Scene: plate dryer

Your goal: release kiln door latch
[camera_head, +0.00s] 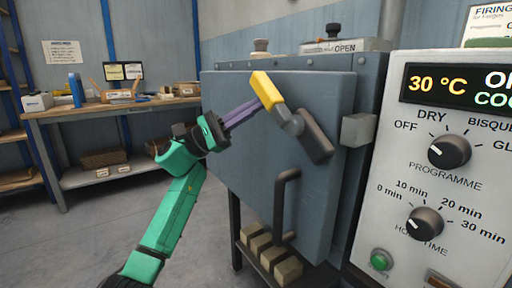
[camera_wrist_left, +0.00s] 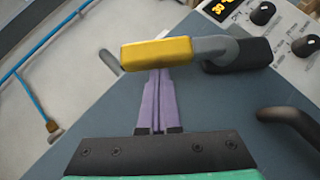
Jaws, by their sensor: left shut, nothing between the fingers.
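The kiln door (camera_head: 235,140) is a blue-grey slab that appears to lie against the kiln body. Its latch lever has a yellow grip (camera_head: 267,90), a grey arm and a dark pivot block (camera_head: 315,138); the grip points up and left. A light grey block (camera_head: 357,130) sits right of the pivot block. My left gripper (camera_head: 254,105) has its purple fingers shut and empty, with tips beside the yellow grip. In the left wrist view the fingertips (camera_wrist_left: 158,72) reach the lower edge of the yellow grip (camera_wrist_left: 158,54); contact cannot be told. My right gripper is out of view.
A dark door handle (camera_head: 284,200) sticks out below the latch. The control panel (camera_head: 440,75) with two knobs stands at right. Blocks (camera_head: 265,250) lie on a rack below the door. A workbench (camera_head: 110,108) is at back left. The floor at left looks clear.

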